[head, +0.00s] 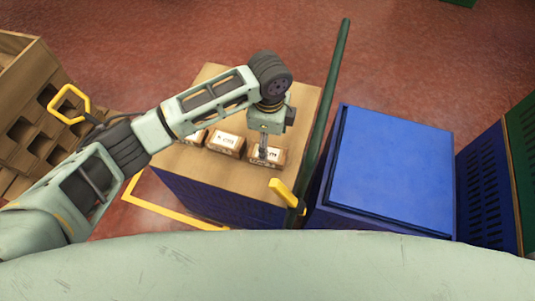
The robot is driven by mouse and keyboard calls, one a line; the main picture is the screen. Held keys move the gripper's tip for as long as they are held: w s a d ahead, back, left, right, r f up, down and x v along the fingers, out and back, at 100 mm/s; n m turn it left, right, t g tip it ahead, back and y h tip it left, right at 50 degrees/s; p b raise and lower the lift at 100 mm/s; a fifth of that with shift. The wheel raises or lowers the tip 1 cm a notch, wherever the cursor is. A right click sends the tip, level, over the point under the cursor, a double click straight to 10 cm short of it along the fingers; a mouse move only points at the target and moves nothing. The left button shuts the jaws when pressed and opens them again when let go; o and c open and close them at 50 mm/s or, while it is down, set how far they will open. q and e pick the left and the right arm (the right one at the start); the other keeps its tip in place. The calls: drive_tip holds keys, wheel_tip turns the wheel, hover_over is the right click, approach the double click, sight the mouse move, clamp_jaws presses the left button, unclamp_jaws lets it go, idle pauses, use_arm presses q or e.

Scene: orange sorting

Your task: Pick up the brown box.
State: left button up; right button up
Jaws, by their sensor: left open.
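Several small brown boxes with white labels stand in a row on a wooden tabletop (215,78). The right-hand brown box (276,158) is under my left gripper (263,155). The middle brown box (226,145) stands just left of it. Another brown box (199,137) is partly hidden behind my left arm. My left gripper points down, open, with its fingers overlapping the right-hand box in the picture. I cannot tell whether they touch it. My right gripper does not show.
A blue container (392,168) stands to the right. Stacked wooden pallets (30,110) are at the left. Red floor is free behind.

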sight(276, 155)
use_arm(q)
wheel_tip(276, 155, down, 7)
drive_tip(key=shift+s+a, duration=0.1)
drive_tip(key=shift+a, duration=0.05)
drive_tip(key=shift+c, duration=0.5)
drive_tip(key=c, duration=1.3)
